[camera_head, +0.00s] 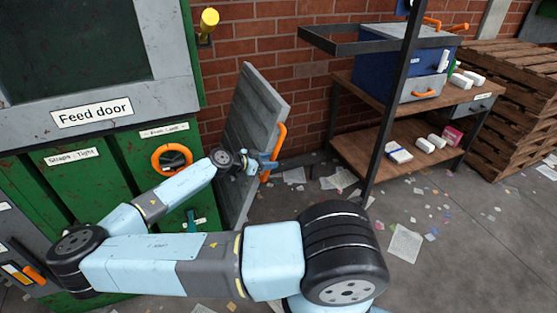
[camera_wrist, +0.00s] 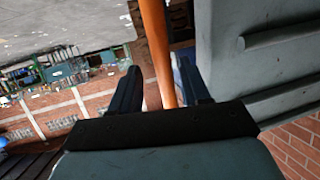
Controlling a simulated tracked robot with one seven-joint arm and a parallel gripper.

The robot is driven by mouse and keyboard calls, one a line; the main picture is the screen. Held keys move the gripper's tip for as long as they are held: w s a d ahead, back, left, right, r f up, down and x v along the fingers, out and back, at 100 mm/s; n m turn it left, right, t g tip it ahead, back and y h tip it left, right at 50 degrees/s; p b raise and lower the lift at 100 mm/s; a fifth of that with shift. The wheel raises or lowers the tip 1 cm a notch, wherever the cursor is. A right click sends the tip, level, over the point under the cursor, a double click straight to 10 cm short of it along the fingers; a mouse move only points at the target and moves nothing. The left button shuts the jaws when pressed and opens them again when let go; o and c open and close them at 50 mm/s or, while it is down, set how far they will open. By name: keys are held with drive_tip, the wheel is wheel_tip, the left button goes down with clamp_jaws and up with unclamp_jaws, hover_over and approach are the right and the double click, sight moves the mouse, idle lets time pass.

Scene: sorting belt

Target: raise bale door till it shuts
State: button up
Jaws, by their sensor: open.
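The door, a grey ribbed panel (camera_head: 255,110), stands swung out from the green machine, in front of the brick wall. No label on it is readable, so I cannot confirm that it is the bale door. It has an orange bar handle (camera_head: 278,140) on its right side. My gripper (camera_head: 264,163) is at the lower part of this handle. In the wrist view my gripper (camera_wrist: 162,78) is open, with the orange handle (camera_wrist: 155,40) between its two dark fingers. The grey panel (camera_wrist: 285,45) fills the right of that view. I cannot tell whether a finger touches the handle.
The green machine (camera_head: 110,178) carries a "Feed door" sign (camera_head: 92,113) and an orange ring (camera_head: 172,160). A dark-framed wooden shelf (camera_head: 375,150) holds a blue box (camera_head: 385,65). Pallets (camera_head: 510,100) stand at the right. Paper scraps litter the floor.

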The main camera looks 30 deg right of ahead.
drive_tip(key=s+a+r, duration=0.2)
drive_tip(key=s+r, duration=1)
drive_tip(key=s, duration=0.1)
drive_tip(key=shift+s+a+r, duration=0.2)
drive_tip(key=shift+s+a, duration=0.2)
